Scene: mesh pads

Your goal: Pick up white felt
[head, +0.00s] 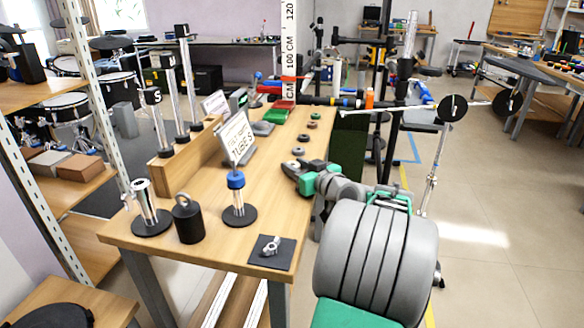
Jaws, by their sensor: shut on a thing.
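My gripper (291,174) is low over the right edge of the wooden table (205,250), with its dark fingers pointing left. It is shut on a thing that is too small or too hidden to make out. I cannot pick out a white felt for certain. A row of small round pads runs away from the gripper along the table's right side. The nearest, a pale grey ring (298,152), lies just beyond the gripper.
A blue-collared stand (237,200), a black weight (187,220), a chrome stand (150,220) and a dark square pad with a metal fitting (273,252) occupy the near end. A wooden block with posts (195,150) lines the left. Bare tabletop lies left of my gripper.

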